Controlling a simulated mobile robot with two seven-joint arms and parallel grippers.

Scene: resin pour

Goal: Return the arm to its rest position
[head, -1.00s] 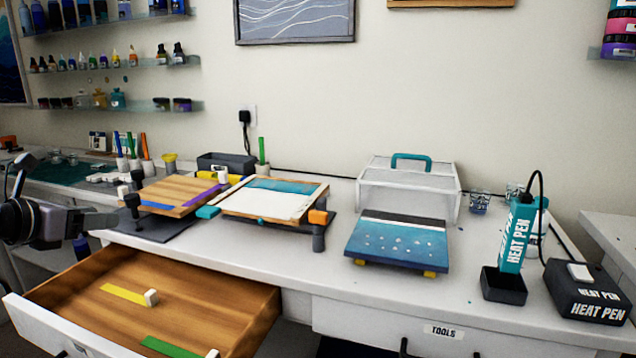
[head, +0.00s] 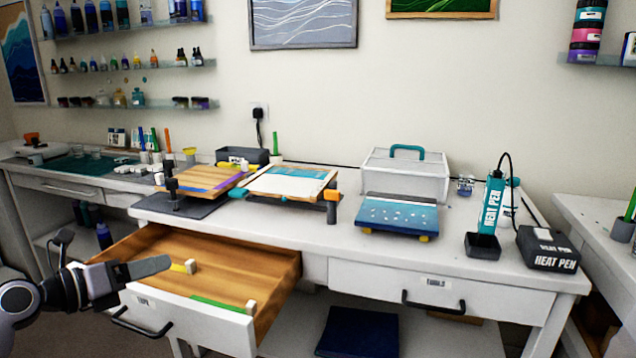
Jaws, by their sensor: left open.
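My left gripper (head: 138,279) is at the lower left of the head view, in front of the open drawer (head: 255,262). It is open and holds nothing. Its fingers point right and overlap the drawer's left part in the picture. My right gripper is not in view. In the drawer lie a yellow strip with a white block (head: 190,266) and a green strip with a white block (head: 225,305).
The white workbench (head: 300,228) holds a wooden board (head: 205,178), a framed panel (head: 290,182), a blue panel (head: 398,214), a white case (head: 405,178) and a heat pen (head: 492,205). The drawer juts out over the floor. A dark blue slab (head: 358,332) lies on the lower shelf.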

